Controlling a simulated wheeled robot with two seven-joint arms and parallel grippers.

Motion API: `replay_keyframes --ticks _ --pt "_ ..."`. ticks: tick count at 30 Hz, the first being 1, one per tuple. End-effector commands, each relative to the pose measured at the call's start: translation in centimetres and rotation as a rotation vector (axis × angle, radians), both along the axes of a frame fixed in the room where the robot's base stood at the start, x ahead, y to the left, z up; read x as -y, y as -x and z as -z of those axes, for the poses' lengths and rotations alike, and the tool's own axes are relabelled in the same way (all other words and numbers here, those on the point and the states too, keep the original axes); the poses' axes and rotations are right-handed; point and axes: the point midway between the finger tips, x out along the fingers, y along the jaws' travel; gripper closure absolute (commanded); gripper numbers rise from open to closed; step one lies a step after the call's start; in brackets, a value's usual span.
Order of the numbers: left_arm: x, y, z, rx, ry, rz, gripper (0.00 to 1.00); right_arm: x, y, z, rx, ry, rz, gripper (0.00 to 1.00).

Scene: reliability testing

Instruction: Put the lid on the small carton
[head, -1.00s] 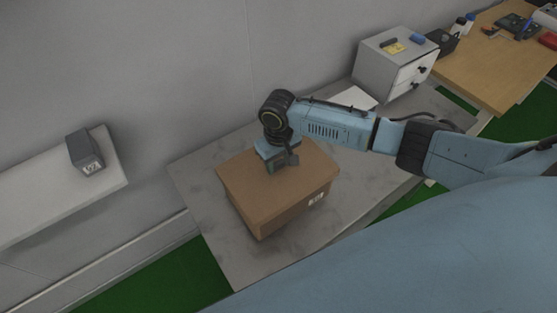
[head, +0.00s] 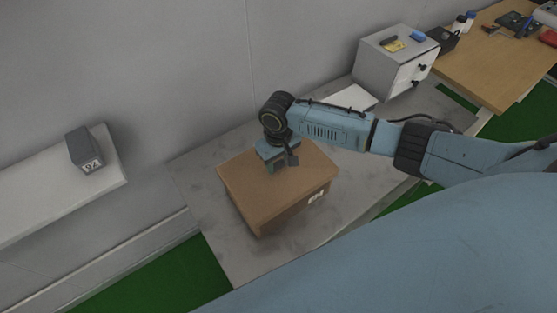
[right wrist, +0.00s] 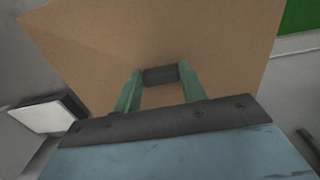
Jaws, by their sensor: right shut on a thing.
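The brown lid (head: 240,182) lies over the top of the small brown carton (head: 290,219) on the grey table, roughly lined up with it. Its rim hangs over the carton's upper sides and partly covers the white label (head: 316,197). My right gripper (head: 275,165) points down at the middle of the lid. In the right wrist view its green fingers (right wrist: 160,77) are shut on a dark handle (right wrist: 160,75) on the lid (right wrist: 90,45). Whether the lid is fully seated I cannot tell. My left gripper is not in view.
The grey table (head: 205,205) has bare room left of the carton. A white drawer cabinet (head: 385,65) stands at the back right, with a wooden bench (head: 490,75) beyond. A dark grey box (head: 84,150) sits on a white shelf (head: 45,200) at left.

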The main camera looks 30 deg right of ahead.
Motion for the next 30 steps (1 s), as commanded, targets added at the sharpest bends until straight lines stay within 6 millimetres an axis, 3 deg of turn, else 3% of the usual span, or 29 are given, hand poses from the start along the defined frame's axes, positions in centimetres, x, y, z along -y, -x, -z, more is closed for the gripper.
replay_keyframes --ticks 4,5,10,16,21,30 --pt "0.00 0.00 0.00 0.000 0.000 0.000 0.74 0.00 0.00 -0.01 0.000 0.000 0.000 0.82" --pt "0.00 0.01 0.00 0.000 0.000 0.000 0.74 0.00 0.00 -0.01 0.000 0.000 0.000 0.55" --pt "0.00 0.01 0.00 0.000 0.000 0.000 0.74 0.00 0.01 -0.01 0.000 0.000 0.000 0.33" --pt "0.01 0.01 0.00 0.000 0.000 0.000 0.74 0.01 0.02 0.01 -0.001 0.001 0.000 0.32" --pt "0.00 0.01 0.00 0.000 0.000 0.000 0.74 0.02 0.02 0.01 -0.001 0.001 0.000 0.12" --pt "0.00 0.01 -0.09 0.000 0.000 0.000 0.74 0.02 0.02 -0.07 -0.001 0.000 0.000 0.12"
